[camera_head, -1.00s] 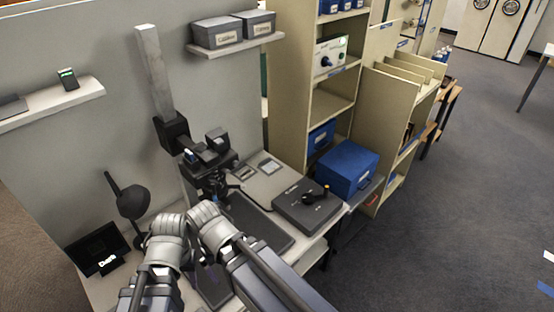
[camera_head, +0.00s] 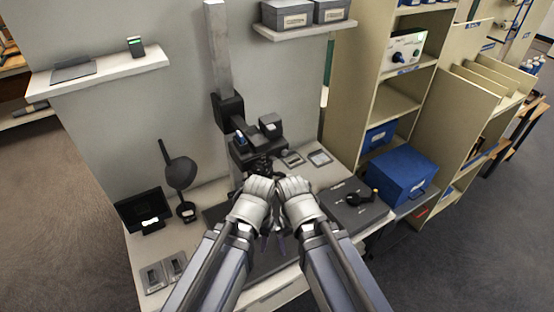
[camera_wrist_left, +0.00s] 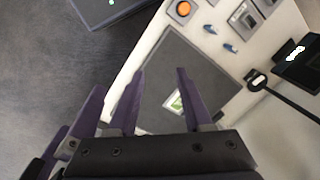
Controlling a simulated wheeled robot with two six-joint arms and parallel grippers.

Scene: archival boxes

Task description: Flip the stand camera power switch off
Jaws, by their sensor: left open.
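The stand camera has a pale column (camera_head: 218,60) and a black camera head (camera_head: 255,145) above a dark baseboard. The baseboard (camera_wrist_left: 190,70) shows in the left wrist view with a small picture on it. My left gripper (camera_head: 264,232) hangs over the baseboard, in front of the camera head; its purple fingers stand apart and empty in the left wrist view (camera_wrist_left: 158,85). My right gripper (camera_head: 284,234) is close beside it, its jaws hidden. Grey switch-like plates (camera_head: 164,272) lie at the table's left front. I cannot tell which part is the power switch.
An orange button (camera_wrist_left: 183,9) and blue pegs (camera_wrist_left: 220,39) lie beside the baseboard. A small dark screen (camera_head: 142,210) and a black lamp (camera_head: 180,172) stand at left. A control box (camera_head: 352,205) and a blue box (camera_head: 402,174) stand at right. Shelves flank the wall.

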